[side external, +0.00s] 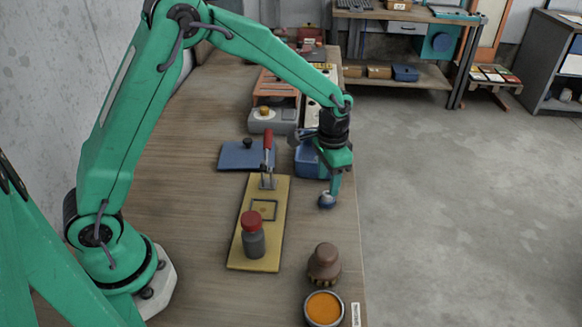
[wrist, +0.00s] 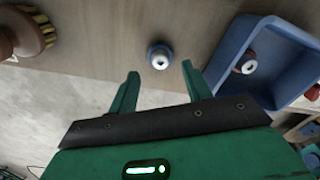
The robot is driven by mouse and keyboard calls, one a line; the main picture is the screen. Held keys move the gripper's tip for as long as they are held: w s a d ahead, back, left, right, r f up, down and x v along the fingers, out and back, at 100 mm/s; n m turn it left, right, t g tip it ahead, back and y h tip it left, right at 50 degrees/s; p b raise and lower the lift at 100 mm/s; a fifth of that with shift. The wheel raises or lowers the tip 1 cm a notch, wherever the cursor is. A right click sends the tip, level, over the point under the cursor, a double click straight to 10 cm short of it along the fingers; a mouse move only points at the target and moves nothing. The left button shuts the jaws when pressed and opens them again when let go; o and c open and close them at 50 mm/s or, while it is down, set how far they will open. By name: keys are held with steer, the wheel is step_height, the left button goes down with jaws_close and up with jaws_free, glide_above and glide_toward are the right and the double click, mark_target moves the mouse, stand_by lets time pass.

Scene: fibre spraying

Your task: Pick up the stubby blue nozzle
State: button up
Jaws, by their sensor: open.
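The stubby blue nozzle (side external: 327,201) stands on the bench near its right edge, just under my gripper (side external: 335,186). In the wrist view the nozzle (wrist: 159,56) is a short blue round piece with a pale tip. It lies just past the fingertips of my gripper (wrist: 160,71), in line with the gap between them. My gripper is open and points down, with nothing between its fingers. The exact height of the fingertips above the nozzle is hard to tell.
A blue tray (wrist: 226,56) with another pale-tipped piece (wrist: 246,65) inside is close on the right in the wrist view. A brown brush (side external: 324,263) and an orange-filled bowl (side external: 323,308) stand nearer. A yellow board (side external: 240,245) holds a red-capped bottle (side external: 253,240) and toggle clamp (side external: 268,165).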

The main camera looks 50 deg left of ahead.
mark_target(327, 194)
steer(key=shift+w+f, duration=0.1)
steer(key=shift+f, duration=2)
jaws_close()
